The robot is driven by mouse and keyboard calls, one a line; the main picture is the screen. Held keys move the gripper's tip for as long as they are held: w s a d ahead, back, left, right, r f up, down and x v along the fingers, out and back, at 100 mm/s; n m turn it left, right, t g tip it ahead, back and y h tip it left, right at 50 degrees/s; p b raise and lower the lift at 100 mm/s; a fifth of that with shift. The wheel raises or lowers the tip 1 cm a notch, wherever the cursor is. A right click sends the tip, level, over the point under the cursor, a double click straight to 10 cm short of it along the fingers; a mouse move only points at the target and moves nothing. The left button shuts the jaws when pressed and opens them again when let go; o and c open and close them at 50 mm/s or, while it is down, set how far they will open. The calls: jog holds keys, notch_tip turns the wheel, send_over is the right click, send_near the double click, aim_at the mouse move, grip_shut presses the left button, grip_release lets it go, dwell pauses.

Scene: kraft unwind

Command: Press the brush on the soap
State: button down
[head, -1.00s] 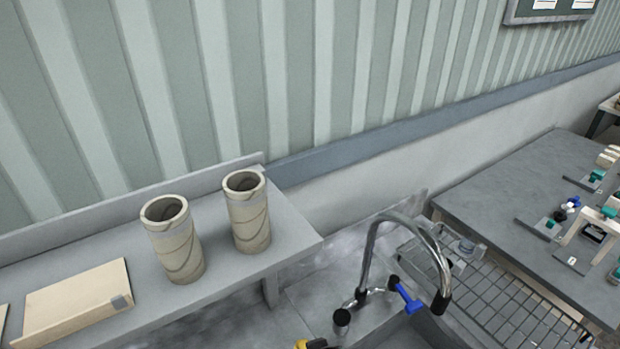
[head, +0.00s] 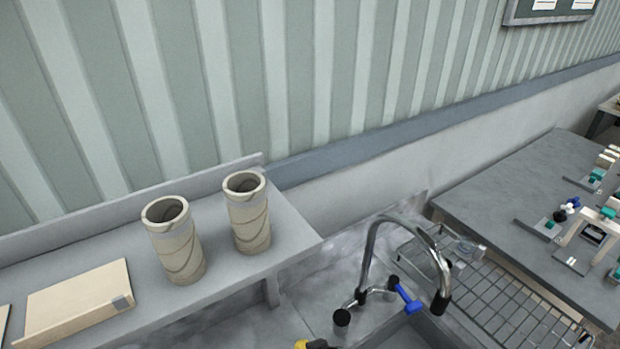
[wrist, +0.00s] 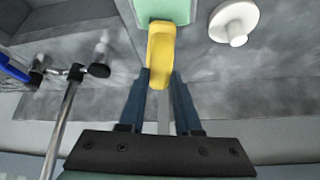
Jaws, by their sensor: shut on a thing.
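In the wrist view, my gripper (wrist: 160,78) is shut on a yellow brush (wrist: 161,52), whose near end sits between the two dark blue fingers. The brush points away from my gripper. A pale green block (wrist: 178,9), which looks like the soap, is cut off by the top edge of the wrist view. The far end of the brush overlaps the block in the picture. I cannot tell whether they touch, and the bristles are hidden. In the head view, only a bit of yellow (head: 302,345) shows at the bottom edge.
A white round piece with a knob (wrist: 235,20) lies right of the brush. A wire rack (head: 500,300) is right of the faucet. Two cardboard tubes (head: 176,252) stand on the left shelf.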

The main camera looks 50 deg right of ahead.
jog(key=shift+s+a+f, duration=0.1)
jog(key=shift+s+f, duration=0.1)
jog(key=shift+f, duration=0.05)
notch_tip(320, 180, up, 7)
jog(key=p, duration=0.7)
jog(key=shift+w+r, duration=0.15)
jog(key=shift+r, duration=0.05)
dwell(0.7)
